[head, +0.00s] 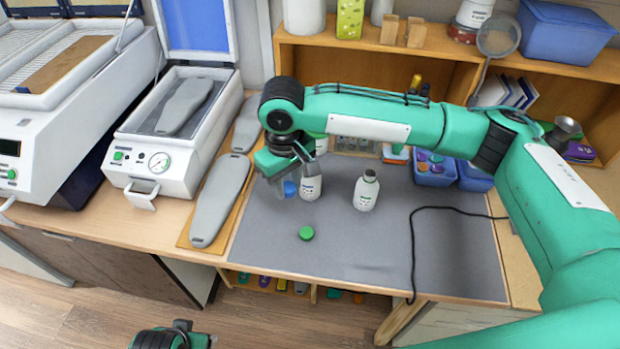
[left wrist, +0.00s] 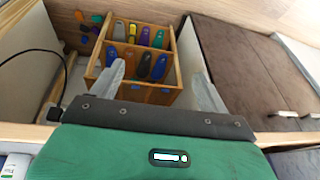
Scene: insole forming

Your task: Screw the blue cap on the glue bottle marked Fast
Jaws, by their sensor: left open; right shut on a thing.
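My right gripper (head: 288,182) reaches down over the left side of the grey mat (head: 340,255). It is shut on the blue cap (head: 290,188), which shows at its fingertips beside a white bottle (head: 311,184). I cannot tell whether the cap touches that bottle. A second white bottle (head: 367,192) stands upright to the right, apart from the gripper. The bottle labels are too small to read, so I cannot tell which is marked Fast. A green cap (head: 306,233) lies on the mat in front. My left gripper (left wrist: 160,78) is open and empty, away from the bottles.
Grey insoles (head: 220,198) lie on a board left of the mat, next to a press (head: 160,150). A black cable (head: 413,250) crosses the mat's right side. Blue bins (head: 433,172) stand behind. In the left wrist view, a wooden rack (left wrist: 168,98) holds several coloured insoles.

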